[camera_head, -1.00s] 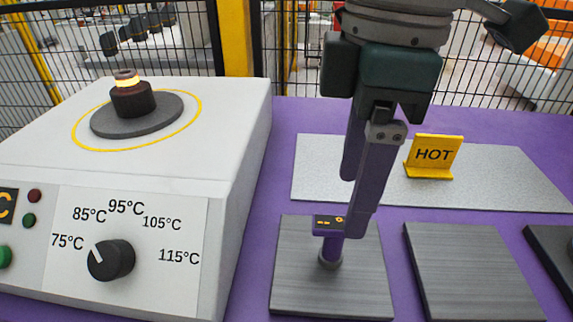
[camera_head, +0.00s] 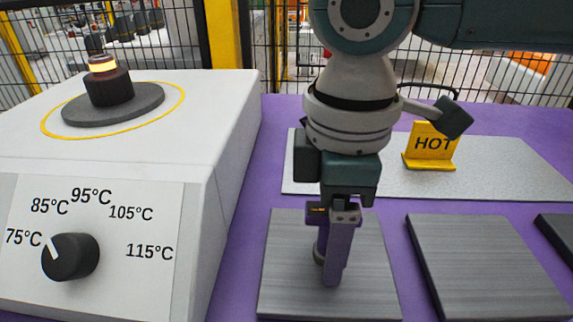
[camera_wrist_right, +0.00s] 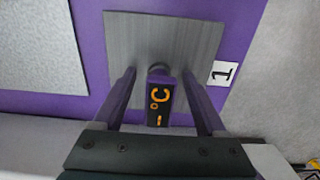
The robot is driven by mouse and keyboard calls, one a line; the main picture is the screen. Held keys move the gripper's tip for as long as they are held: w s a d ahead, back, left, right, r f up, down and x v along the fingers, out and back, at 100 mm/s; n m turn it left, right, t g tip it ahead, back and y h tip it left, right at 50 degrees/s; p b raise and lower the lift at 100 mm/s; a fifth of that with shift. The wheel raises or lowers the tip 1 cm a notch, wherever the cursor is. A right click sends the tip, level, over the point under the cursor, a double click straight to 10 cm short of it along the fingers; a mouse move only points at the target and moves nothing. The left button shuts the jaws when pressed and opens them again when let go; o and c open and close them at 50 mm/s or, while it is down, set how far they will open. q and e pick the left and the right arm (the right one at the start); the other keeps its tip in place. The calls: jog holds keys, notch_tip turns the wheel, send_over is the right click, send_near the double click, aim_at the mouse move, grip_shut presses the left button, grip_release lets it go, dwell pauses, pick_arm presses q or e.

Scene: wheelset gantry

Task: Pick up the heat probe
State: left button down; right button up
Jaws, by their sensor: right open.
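The heat probe (camera_head: 318,215) is a purple handheld device with a small dark display. It stands upright on a grey square plate (camera_head: 285,270), partly hidden behind my gripper in the head view. In the right wrist view the probe (camera_wrist_right: 160,96) shows its orange "°C" display, between the two fingers. My right gripper (camera_head: 335,275) points down at the probe. It is open, with one finger on each side of the probe and a visible gap to each (camera_wrist_right: 160,85). My left gripper is not in view.
A white heater box (camera_head: 110,150) with a temperature dial (camera_head: 70,257) stands to the left. A yellow HOT sign (camera_head: 431,147) stands on a light grey sheet (camera_head: 500,175) behind. Another square plate (camera_head: 485,265) lies to the right. Purple table shows between them.

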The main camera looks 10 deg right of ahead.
grip_shut()
dwell(0.6)
